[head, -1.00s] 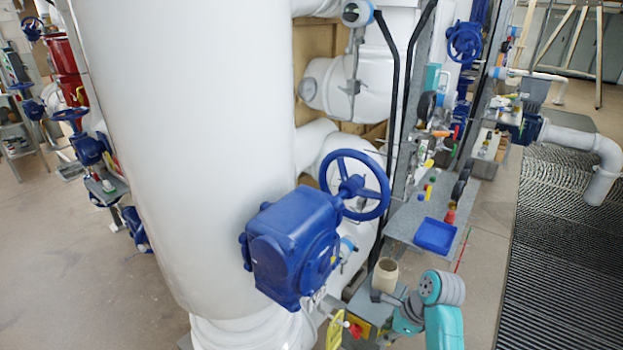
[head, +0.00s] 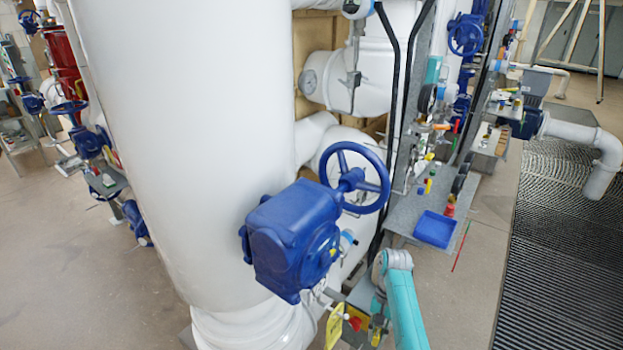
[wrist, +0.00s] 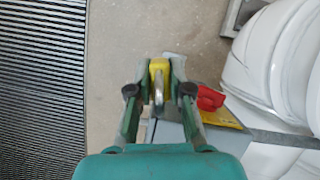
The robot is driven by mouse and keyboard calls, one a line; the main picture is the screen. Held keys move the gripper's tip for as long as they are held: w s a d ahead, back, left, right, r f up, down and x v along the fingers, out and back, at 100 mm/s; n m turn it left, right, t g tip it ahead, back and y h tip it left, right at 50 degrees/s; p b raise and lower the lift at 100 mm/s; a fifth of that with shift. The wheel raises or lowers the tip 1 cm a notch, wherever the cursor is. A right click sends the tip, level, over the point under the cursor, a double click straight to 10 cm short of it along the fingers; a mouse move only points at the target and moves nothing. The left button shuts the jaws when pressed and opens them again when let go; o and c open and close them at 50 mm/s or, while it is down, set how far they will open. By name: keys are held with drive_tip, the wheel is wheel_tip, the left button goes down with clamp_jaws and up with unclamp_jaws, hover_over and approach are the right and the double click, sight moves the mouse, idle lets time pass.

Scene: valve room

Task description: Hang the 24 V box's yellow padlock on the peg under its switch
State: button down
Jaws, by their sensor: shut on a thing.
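In the wrist view my gripper (wrist: 159,72) is shut on a yellow padlock (wrist: 158,65). The padlock's body sits between the fingertips, and its grey metal shackle reaches toward the palm. A red switch handle (wrist: 210,98) on a yellow plate (wrist: 222,118) is just right of the gripper, apart from the padlock. The grey box (wrist: 168,132) is partly hidden behind the fingers. In the head view the red switch (head: 354,322) shows low in the picture, left of my arm. The peg cannot be made out in either view.
A blue valve actuator with handwheel (head: 292,240) stands above and left of the switch. A yellow tag (head: 334,325) hangs beside it. A blue tray (head: 434,229) lies on a grey shelf further back. Bare floor (head: 480,270) and black grating (head: 560,240) are at right.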

drive_tip(key=n+h, duration=0.1)
drive_tip(key=n, duration=0.1)
drive_tip(key=f+n, duration=0.1)
drive_tip(key=n, duration=0.1)
drive_tip(key=shift+s+f+h, duration=0.15)
drive_tip(key=shift+f+h, duration=0.05)
drive_tip(key=shift+h, duration=0.2)
